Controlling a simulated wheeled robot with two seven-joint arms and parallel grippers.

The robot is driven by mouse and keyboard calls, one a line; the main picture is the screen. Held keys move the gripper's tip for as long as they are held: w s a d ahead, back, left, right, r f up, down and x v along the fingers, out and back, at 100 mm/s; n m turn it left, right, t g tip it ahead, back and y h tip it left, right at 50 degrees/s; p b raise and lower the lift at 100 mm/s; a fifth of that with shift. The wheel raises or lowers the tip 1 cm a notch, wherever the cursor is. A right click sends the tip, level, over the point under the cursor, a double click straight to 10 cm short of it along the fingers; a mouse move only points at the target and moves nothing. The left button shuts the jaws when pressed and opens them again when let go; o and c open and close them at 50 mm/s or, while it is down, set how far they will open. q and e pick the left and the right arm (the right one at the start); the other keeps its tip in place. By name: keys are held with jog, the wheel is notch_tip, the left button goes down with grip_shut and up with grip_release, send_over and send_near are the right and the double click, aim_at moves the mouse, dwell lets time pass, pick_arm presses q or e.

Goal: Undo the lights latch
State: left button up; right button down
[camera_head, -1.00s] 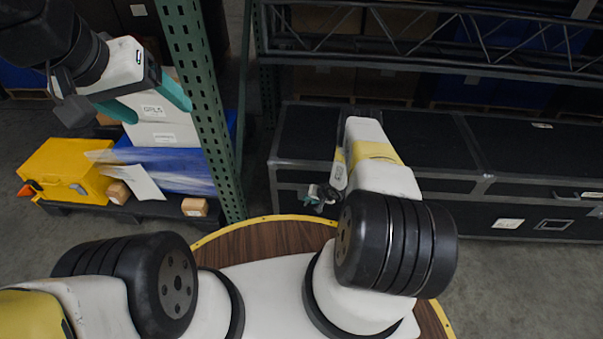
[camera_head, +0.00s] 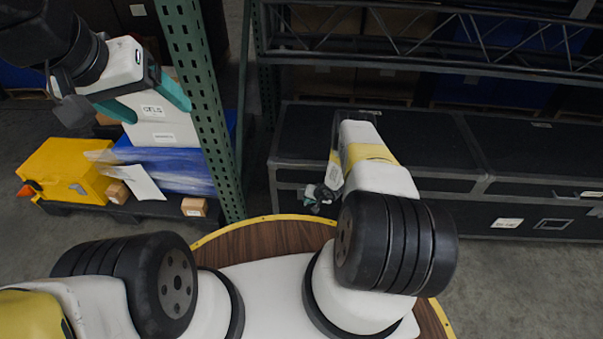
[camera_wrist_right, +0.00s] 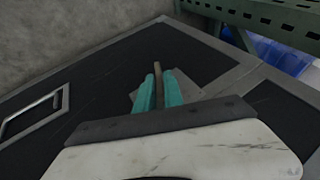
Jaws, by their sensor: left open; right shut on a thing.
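My right gripper (camera_wrist_right: 158,90) has its two teal fingers closed on a thin upright tan strip (camera_wrist_right: 158,70). The strip stands at a black case (camera_wrist_right: 110,62) with grey metal edging; I cannot tell for sure that it is the lights latch. The label print is too small to read surely.
A green rack post (camera_head: 200,100) stands between the totes and the black cases. A yellow box (camera_head: 65,170) and blue wrapped goods (camera_head: 180,170) are at left. A second black case (camera_head: 545,160) is at right. A recessed handle (camera_wrist_right: 35,115) shows on the case.

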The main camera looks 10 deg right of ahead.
jog(key=h, duration=0.1)
jog(key=g+h, duration=0.1)
jog(key=h, duration=0.1)
jog(key=shift+a+n, duration=0.3)
jog(key=shift+n, duration=0.1)
jog(key=shift+d+g+h, duration=0.1)
jog(key=shift+g+h, duration=0.2)
jog(key=shift+h, duration=0.5)
jog(key=c, duration=1.6)
grip_release()
jog(key=shift+o, duration=0.2)
jog(key=shift+r, duration=0.1)
jog(key=v, duration=0.7)
jog(key=shift+r, duration=0.3)
